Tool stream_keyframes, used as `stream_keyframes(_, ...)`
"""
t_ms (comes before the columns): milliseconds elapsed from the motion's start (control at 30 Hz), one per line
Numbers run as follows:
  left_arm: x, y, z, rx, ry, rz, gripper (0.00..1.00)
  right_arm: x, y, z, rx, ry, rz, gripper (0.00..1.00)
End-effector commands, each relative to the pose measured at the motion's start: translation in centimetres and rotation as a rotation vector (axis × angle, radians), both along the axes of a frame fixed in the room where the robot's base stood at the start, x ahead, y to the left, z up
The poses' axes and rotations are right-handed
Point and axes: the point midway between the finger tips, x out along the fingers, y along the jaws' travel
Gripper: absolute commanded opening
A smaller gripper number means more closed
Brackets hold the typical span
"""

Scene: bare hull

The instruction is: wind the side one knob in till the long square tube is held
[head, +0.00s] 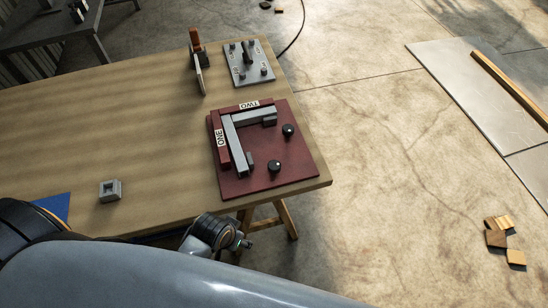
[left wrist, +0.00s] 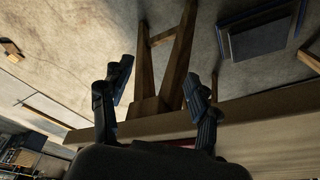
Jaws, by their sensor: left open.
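A dark red clamp plate (head: 285,182) lies on the near right corner of the wooden table. The long grey square tube (head: 236,148) lies along the red rail marked ONE (head: 220,139). A shorter grey tube (head: 253,115) lies along the rail marked TWO (head: 250,104). A grey pad (head: 251,158) sits beside the long tube; I cannot tell whether they touch. The side one knob (head: 274,166) is black and nearest me; another black knob (head: 288,130) is behind it. My left gripper (head: 243,243) is empty, off the table's near edge, with its fingers open in the left wrist view (left wrist: 155,100).
A grey square block (head: 110,190) and a blue sheet (head: 53,206) are on the table's left part. A grey plate with pegs (head: 249,64) and an upright holder (head: 198,65) stand behind the clamp. Trestle legs (left wrist: 165,55) show below the table. The table's middle is clear.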

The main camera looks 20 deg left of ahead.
Motion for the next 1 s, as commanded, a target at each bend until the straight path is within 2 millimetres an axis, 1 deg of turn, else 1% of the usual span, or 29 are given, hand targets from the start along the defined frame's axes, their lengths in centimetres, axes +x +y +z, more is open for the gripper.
stream_keyframes(33,0.7,-0.3,2.4,-0.008,-0.014,-0.003,0.61,0.0,0.0,0.5,0.000,0.000,0.000,0.00)
stream_keyframes(133,2.1,-1.4,6.6,-0.035,-0.029,-0.012,0.61,0.0,0.0,1.1,0.000,0.000,0.000,0.00)
stream_keyframes(200,3.2,-2.6,9.7,-0.064,-0.035,-0.029,0.61,0.0,0.0,1.5,0.000,0.000,0.000,0.00)
stream_keyframes(233,3.8,-3.2,10.8,-0.077,-0.036,-0.037,0.61,0.0,0.0,1.6,0.000,0.000,0.000,0.00)
stream_keyframes(300,4.8,-4.4,12.3,-0.101,-0.026,-0.057,0.61,0.0,0.0,1.7,0.000,0.001,0.000,0.00)
stream_keyframes(400,6.2,-5.8,13.8,-0.125,-0.010,-0.086,0.61,0.0,0.0,1.9,0.000,0.001,0.000,0.00)
stream_keyframes(567,8.9,-7.7,15.3,-0.142,0.027,-0.130,0.61,0.0,0.0,2.0,0.000,0.001,0.000,0.00)
stream_keyframes(667,11.0,-8.5,16.2,-0.133,0.061,-0.152,0.61,0.0,0.0,2.1,0.000,0.001,0.000,0.00)
stream_keyframes(700,12.1,-8.7,16.5,-0.126,0.077,-0.158,0.61,0.0,0.0,2.1,0.000,0.001,0.000,0.00)
stream_keyframes(767,13.8,-8.6,17.1,-0.105,0.106,-0.158,0.61,0.0,0.0,2.1,0.000,0.001,0.000,0.00)
stream_keyframes(800,15.1,-8.4,17.6,-0.087,0.127,-0.153,0.61,0.0,0.0,2.1,0.000,0.001,0.000,0.00)
stream_keyframes(867,16.9,-7.8,18.3,-0.058,0.157,-0.137,0.61,0.0,0.0,2.1,0.001,0.001,0.000,0.00)
stream_keyframes(900,18.0,-7.3,18.8,-0.039,0.175,-0.122,0.61,-0.1,0.0,2.1,0.001,0.001,0.000,0.00)
stream_keyframes(1000,20.3,-6.0,20.2,0.002,0.209,-0.078,0.61,0.0,0.1,2.1,0.001,0.001,0.000,0.00)
